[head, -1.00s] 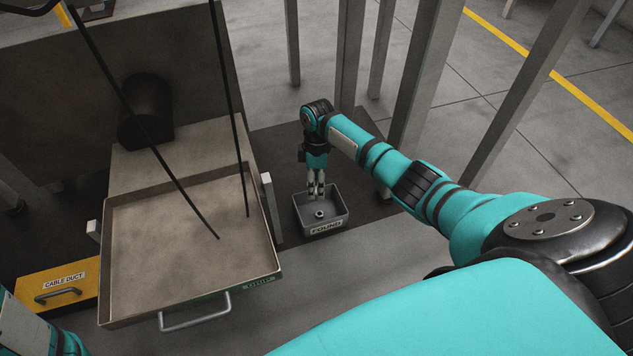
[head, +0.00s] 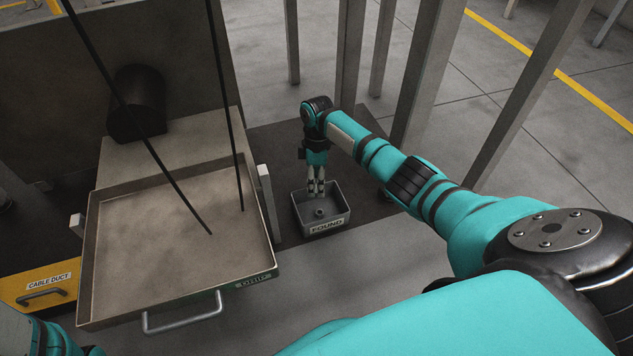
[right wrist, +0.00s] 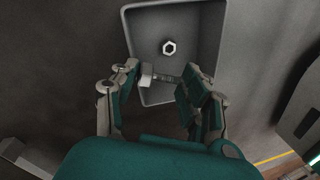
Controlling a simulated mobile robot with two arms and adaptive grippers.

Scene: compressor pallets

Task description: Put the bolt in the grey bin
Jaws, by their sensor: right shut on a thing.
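The grey bin (head: 329,226) stands low on the floor, with a label reading FOUND on its front. It also shows in the right wrist view (right wrist: 195,30). A nut (right wrist: 169,47) lies on its floor. My right gripper (head: 317,193) points down over the bin. In the right wrist view my right gripper (right wrist: 164,77) is shut on the bolt (right wrist: 148,74), whose pale head shows at the left finger and shank runs toward the right finger. The bolt appears above the bin's near part, not resting in it. My left gripper is out of view.
A large drip tray (head: 180,235) with a front handle is left of the bin. Two dark thin rods cross above it. A yellow cable duct drawer (head: 40,285) is at lower left. Grey posts (head: 350,60) stand behind the bin.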

